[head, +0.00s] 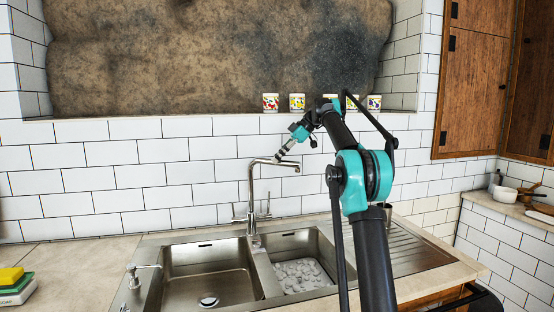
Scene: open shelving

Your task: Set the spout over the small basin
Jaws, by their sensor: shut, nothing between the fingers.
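The chrome faucet stands behind the sink, near the divider between two basins. Its spout (276,162) runs from the top of the upright post to the right, its tip bent down at the right end. The small basin (325,262) is the right one, with a pale textured floor; my arm hides part of its right side. The larger basin (205,270) is on the left. My gripper (280,156) is shut and empty, its tips pointing down-left right by the middle of the spout. I cannot tell whether they touch it, or exactly what lies below the spout tip.
Several patterned cups (297,102) stand on the ledge behind my arm. A soap dispenser (134,274) is left of the sink, a yellow-and-green sponge stack (14,284) at far left. A ribbed drainboard (400,246) lies right.

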